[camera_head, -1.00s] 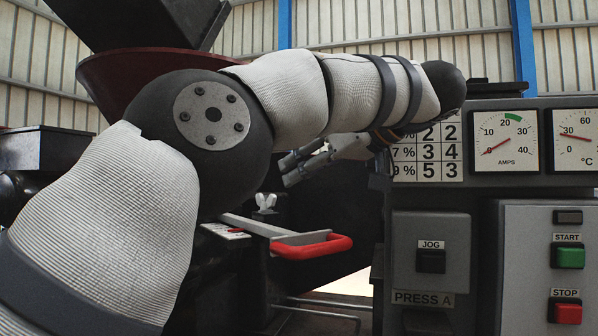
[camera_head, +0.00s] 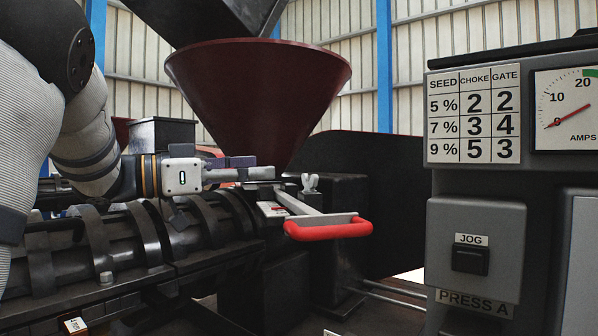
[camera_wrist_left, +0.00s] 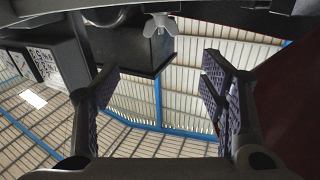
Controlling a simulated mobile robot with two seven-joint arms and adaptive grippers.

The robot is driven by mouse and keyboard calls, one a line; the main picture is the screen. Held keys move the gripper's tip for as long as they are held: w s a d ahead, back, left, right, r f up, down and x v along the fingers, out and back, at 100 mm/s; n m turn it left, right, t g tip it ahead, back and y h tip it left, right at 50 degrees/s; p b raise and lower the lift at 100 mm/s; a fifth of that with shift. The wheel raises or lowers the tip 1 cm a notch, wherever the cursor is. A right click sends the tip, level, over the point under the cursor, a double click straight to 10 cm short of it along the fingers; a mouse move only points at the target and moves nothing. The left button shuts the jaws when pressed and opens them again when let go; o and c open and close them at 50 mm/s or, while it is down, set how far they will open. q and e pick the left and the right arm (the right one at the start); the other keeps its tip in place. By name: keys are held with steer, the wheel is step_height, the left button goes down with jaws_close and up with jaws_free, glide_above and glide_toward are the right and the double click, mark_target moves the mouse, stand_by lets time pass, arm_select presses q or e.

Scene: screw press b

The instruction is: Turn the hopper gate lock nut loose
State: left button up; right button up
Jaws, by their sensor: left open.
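The lock nut (camera_head: 310,182) is a pale wing nut. It stands upright on the gate slide below the hopper (camera_head: 260,85). The gate's flat bar ends in a red handle (camera_head: 328,230). My left gripper (camera_head: 258,168) comes in from the left, open and level, its fingertips just left of the wing nut and apart from it. In the left wrist view, the wing nut (camera_wrist_left: 160,27) shows at the top, between the lines of the two open fingers (camera_wrist_left: 160,78), with nothing between their pads. My right gripper is not in view.
A control panel with a settings chart (camera_head: 473,115), a gauge and a jog button (camera_head: 470,259) stands at the right. The black ribbed press barrel (camera_head: 130,240) lies below my left arm. A dark box (camera_head: 160,133) stands behind the arm. The space in front of the handle is free.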

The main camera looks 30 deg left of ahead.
mark_target(307, 174)
arm_select(q)
steer(key=x, duration=0.7)
steer(key=f+x, duration=0.1)
steer(key=x, duration=0.3)
steer(key=shift+w+f, duration=0.1)
steer(key=shift+w, duration=0.2)
steer(key=shift+n, duration=0.3)
steer(key=c, duration=1.2)
